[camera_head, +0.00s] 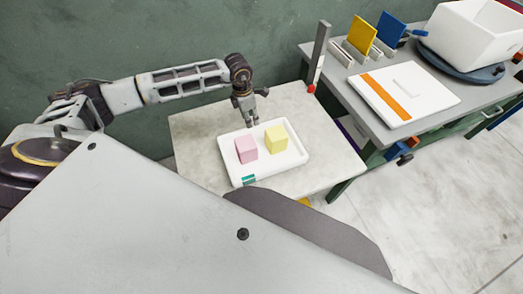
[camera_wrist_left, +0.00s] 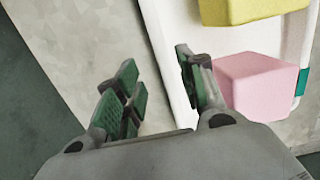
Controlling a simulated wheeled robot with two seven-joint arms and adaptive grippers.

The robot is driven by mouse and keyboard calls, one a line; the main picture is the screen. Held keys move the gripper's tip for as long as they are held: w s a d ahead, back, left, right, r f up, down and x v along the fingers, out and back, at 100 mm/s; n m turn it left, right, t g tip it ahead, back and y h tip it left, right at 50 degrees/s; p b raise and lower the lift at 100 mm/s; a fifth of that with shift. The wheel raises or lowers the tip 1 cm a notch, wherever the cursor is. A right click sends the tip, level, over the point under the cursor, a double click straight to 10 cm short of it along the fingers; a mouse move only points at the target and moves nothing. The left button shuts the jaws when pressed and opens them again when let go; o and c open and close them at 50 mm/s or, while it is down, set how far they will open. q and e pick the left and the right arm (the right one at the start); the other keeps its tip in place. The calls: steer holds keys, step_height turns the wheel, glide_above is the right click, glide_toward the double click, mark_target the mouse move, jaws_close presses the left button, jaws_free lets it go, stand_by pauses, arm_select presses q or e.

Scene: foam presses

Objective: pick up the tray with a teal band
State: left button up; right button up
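The white tray (camera_head: 276,165) with a teal band (camera_head: 249,180) at its near left corner lies on the pale small table. It holds a pink foam block (camera_head: 246,149) and a yellow foam block (camera_head: 276,139). My left gripper (camera_head: 251,122) points down at the tray's far edge. In the left wrist view its fingers (camera_wrist_left: 160,95) are open and empty, one over the tray's inside (camera_wrist_left: 178,35) and one outside the rim. The height of the fingertips against the rim is hard to tell. My right gripper is not in view.
A green wall is behind.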

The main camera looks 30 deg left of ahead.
arm_select(q)
steer(key=shift+f, duration=0.35)
steer(key=shift+d+f, duration=0.1)
steer(key=shift+f, duration=0.45)
step_height(320, 180, down, 4)
steer(key=shift+d+r, duration=0.15)
steer(key=shift+r, duration=0.1)
steer(key=shift+f, duration=0.35)
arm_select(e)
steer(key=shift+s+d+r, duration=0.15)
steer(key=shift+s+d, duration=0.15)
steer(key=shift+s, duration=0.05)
arm_select(q)
jaws_close()
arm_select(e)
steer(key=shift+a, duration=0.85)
